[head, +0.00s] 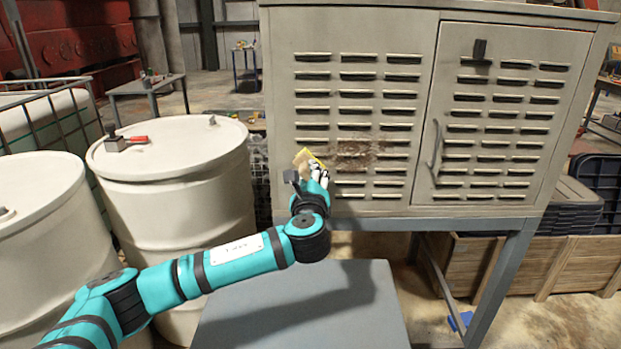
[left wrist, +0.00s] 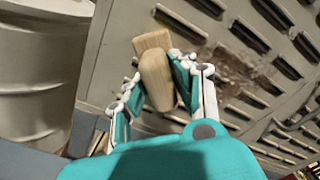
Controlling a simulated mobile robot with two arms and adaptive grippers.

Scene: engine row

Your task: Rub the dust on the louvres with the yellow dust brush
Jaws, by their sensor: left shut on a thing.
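The cabinet (head: 285,120) has rows of louvres on its left panel and on its door. A brown dust patch (head: 358,153) lies on the middle louvres of the left panel and also shows in the left wrist view (left wrist: 236,70). My left gripper (head: 318,174) is shut on the yellow dust brush (head: 304,157), left of the dust and in front of the panel. In the left wrist view the brush's pale wooden body (left wrist: 155,75) stands between the fingers. Its bristles are hidden there, and I cannot tell whether it touches the panel. My right gripper is out of view.
White drums (head: 170,155) stand left of the cabinet, one with a red-handled tool (head: 128,141) on its lid. A grey flat surface (head: 300,310) lies below my left arm. Wooden crates (head: 580,262) and dark bins (head: 570,205) stand at the right.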

